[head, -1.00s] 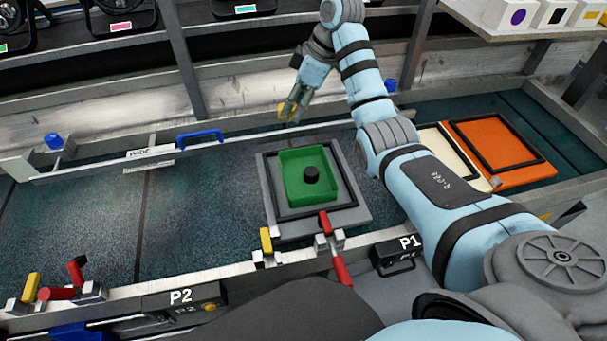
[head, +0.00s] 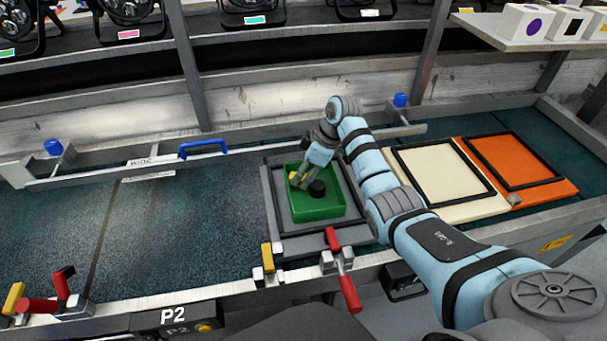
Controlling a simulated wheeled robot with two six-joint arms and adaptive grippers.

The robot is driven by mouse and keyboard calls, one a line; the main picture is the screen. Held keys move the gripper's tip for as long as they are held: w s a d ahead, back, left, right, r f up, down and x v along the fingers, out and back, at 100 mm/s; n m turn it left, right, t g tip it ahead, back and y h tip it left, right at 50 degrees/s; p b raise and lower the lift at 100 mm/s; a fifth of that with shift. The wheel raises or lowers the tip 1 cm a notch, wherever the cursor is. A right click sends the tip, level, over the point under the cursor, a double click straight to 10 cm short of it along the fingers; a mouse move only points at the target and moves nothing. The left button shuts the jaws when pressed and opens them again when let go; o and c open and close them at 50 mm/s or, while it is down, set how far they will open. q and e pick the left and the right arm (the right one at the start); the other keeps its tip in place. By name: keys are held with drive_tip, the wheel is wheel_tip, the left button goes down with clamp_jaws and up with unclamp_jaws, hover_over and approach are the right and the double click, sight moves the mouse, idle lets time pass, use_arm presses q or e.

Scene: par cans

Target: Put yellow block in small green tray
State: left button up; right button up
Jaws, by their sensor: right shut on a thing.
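The small green tray (head: 322,210) sits on a grey square plate with a black inner frame, in the middle of the head view. A short black cylinder (head: 317,188) stands inside the tray. My right gripper (head: 298,181) is over the left part of the tray, left of the black cylinder. It is shut on the yellow block (head: 293,177), of which only a small part shows between the fingers. I cannot tell whether the block touches the tray floor. My left gripper is not in view.
Red-handled clamps (head: 343,268) line the front rail. A cream panel (head: 440,178) and an orange panel (head: 515,165) lie to the right, beyond my right arm. A blue handle (head: 203,144) is at the back rail. The dark bench left of the tray is clear.

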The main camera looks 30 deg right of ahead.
drive_tip(key=o, duration=0.8)
drive_tip(key=shift+f, duration=0.1)
drive_tip(key=p+v, duration=0.2)
drive_tip(key=v, duration=1)
drive_tip(key=shift+p, duration=0.4)
